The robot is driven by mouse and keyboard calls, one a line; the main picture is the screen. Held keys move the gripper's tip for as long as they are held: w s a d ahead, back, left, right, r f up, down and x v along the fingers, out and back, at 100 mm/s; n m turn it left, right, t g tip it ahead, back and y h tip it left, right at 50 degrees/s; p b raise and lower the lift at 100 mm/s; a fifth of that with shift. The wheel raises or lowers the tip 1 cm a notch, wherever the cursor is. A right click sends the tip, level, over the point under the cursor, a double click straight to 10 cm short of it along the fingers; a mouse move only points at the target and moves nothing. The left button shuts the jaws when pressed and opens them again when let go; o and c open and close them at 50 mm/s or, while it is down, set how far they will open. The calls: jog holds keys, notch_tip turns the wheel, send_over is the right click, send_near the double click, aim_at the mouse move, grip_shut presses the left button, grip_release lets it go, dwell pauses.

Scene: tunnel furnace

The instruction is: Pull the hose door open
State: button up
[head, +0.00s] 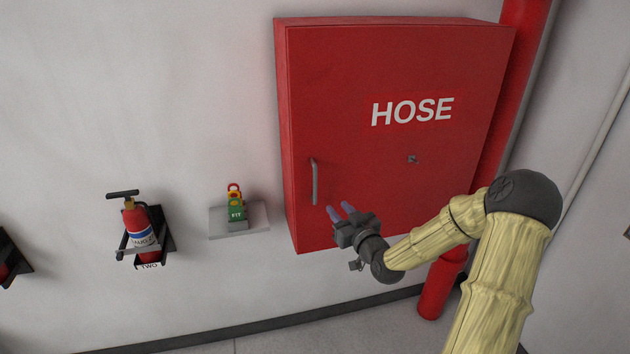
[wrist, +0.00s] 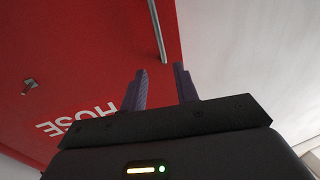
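The red hose cabinet has a closed door (head: 390,120) marked HOSE, mounted on the wall. A grey vertical bar handle (head: 315,182) sits near the door's left edge. In the wrist view the handle (wrist: 158,30) shows ahead of the fingers, with the red door (wrist: 80,70) on the left. My gripper (head: 340,211) is in front of the door's lower left part, just right of and below the handle in the head view. In the wrist view my gripper (wrist: 161,88) is open, with its two fingers apart and nothing between them. The handle looks apart from the fingertips.
A lock (head: 412,159) sits on the door under the lettering. A red pipe (head: 440,285) runs behind the cabinet's right side. To the left are a small shelf (head: 252,219) with coloured padlocks (head: 236,205) and a fire extinguisher (head: 140,232). The wall between is clear.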

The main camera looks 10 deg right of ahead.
aim_at(316, 183)
jog(key=w+a+p, duration=0.1)
jog(key=w+p, duration=0.1)
jog(key=w, duration=0.2)
jog(key=w+a+p, duration=0.1)
jog(key=w, duration=0.4)
jog(key=w+p, duration=0.2)
jog(key=w, duration=0.3)
jog(key=shift+a+r+p, duration=0.1)
jog(key=shift+a+p, duration=0.25)
jog(key=shift+a, duration=0.05)
jog(key=shift+w+a, duration=0.1)
jog(key=shift+w, duration=0.55)
jog(key=shift+c, duration=0.4)
grip_shut()
